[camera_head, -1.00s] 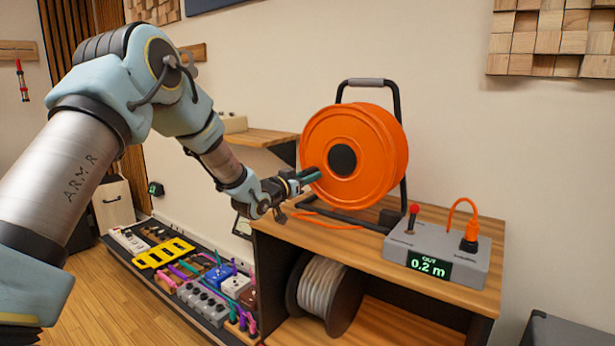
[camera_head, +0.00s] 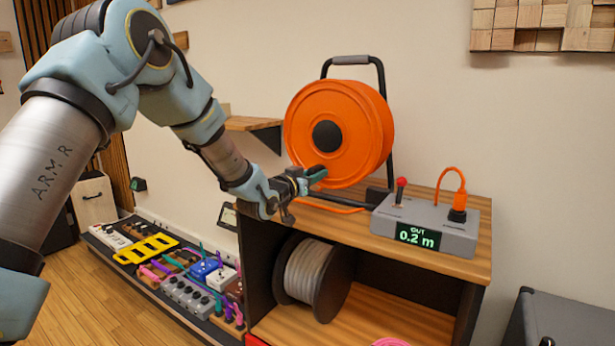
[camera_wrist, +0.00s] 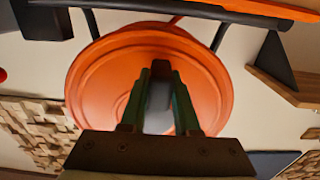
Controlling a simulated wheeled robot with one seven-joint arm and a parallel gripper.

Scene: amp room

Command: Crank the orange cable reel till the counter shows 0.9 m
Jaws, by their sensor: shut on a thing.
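The orange cable reel (camera_head: 352,120) stands in a black frame on top of a wooden cabinet (camera_head: 440,252). My gripper (camera_head: 314,174) is at the reel's lower left face, its green fingers shut on the crank handle. In the wrist view the gripper (camera_wrist: 160,92) has its fingers on either side of a grey handle (camera_wrist: 158,105), in front of the reel's face (camera_wrist: 95,90).
A red-tipped lever (camera_head: 400,188) and an orange plugged cable (camera_head: 447,178) rise from the grey box. A grey cable drum (camera_head: 312,277) sits on the cabinet's shelf. A pedalboard (camera_head: 165,265) lies on the floor at left. A wall shelf (camera_head: 252,124) is behind my wrist.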

